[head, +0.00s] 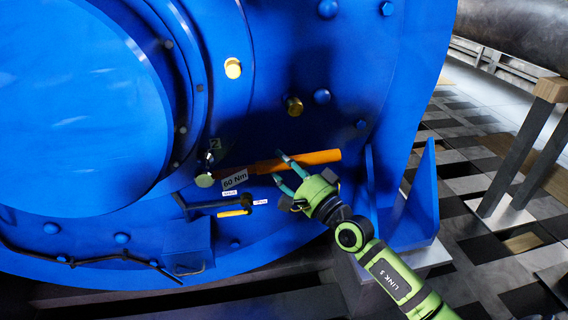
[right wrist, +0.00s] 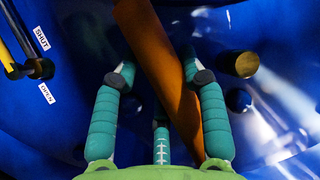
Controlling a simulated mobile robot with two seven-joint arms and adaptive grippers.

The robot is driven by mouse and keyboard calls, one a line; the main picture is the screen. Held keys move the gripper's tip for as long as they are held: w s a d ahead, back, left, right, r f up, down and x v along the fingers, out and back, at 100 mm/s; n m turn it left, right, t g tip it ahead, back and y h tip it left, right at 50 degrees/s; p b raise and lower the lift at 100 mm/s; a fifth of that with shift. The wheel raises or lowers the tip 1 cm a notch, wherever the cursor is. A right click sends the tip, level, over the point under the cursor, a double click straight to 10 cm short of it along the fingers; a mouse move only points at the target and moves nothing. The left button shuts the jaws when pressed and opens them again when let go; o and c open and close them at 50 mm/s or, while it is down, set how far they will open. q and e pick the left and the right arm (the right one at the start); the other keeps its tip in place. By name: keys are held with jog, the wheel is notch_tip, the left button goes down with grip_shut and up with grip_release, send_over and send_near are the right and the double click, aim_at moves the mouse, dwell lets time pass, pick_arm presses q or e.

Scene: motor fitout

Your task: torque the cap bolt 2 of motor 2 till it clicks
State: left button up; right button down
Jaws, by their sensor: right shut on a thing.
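The torque wrench has an orange handle (head: 310,159) and a "60 Nm" label (head: 235,179). It lies nearly level in front of the blue motor (head: 330,70), its head end at the left, by the tag "2" (head: 214,143). A round pale-gold piece (head: 204,180) shows at that end; whether the wrench is seated on cap bolt 2 is hard to tell. My right gripper (head: 283,168) is shut on the orange handle, which also shows slanting between its teal fingers in the right wrist view (right wrist: 160,70). My left gripper is out of view.
Below the wrench is a small lever with a yellow grip (head: 234,213) and "SHUT" and "OPEN" labels. Brass pieces (head: 233,68) (head: 294,106) and blue bolt heads stick out of the motor. A blue bracket (head: 405,200) stands right of my right gripper.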

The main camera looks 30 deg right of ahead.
dwell(0.4)
jog(key=shift+a+f+m+t+h+b, duration=0.1)
jog(key=shift+f+m+t+h+b, duration=0.3)
jog(key=shift+f+m+b, duration=1.15)
jog(key=shift+r+n+b, duration=0.4)
jog(key=shift+n+b, duration=0.15)
jog(key=s+a+f+p, duration=0.1)
jog(key=s+a, duration=0.1)
jog(key=s, duration=0.4)
jog(key=shift+s+m, duration=0.35)
jog(key=shift+m, duration=0.05)
